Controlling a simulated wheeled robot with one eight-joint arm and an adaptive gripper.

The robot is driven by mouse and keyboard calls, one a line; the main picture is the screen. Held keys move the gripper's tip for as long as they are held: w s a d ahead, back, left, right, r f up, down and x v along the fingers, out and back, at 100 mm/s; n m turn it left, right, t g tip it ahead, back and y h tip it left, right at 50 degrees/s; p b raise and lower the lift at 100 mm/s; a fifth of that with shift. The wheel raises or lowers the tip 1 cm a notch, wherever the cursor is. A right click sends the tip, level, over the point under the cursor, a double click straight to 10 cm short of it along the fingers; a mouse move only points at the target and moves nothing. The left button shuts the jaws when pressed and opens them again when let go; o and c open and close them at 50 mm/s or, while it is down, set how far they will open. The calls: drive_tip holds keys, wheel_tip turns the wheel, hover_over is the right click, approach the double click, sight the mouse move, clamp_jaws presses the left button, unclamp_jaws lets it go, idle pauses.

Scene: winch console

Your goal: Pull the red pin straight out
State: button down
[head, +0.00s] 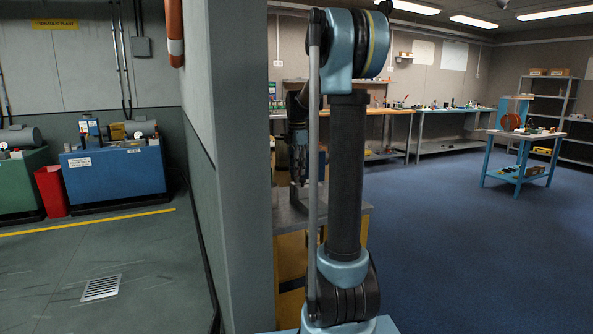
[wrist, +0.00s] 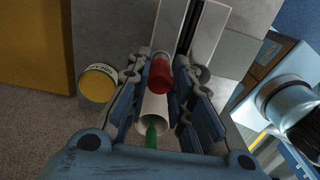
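In the wrist view a short red cylinder (wrist: 160,74), which looks like the red pin, lies between the fingertips of my gripper (wrist: 162,82). The fingers are parted, with a gap visible on the left of the red piece; the right finger is close to it, and I cannot tell whether they touch. A cream-white tube (wrist: 154,108) with a green piece (wrist: 151,132) in its near end also shows between the fingers. In the head view my gripper (head: 298,180) points down above a grey-topped bench (head: 345,212), partly hidden by my arm; the pin cannot be made out there.
In the wrist view a yellow-topped can (wrist: 98,84) stands left of my gripper, and grey upright rails (wrist: 206,32) rise beyond the red piece. In the head view a grey pillar (head: 228,150) stands close left of my arm. Blue floor (head: 470,250) is clear at right.

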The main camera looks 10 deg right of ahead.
drive_tip(key=shift+r, duration=0.15)
drive_tip(key=shift+r, duration=2.05)
drive_tip(key=shift+r, duration=0.1)
drive_tip(key=shift+r, duration=1.45)
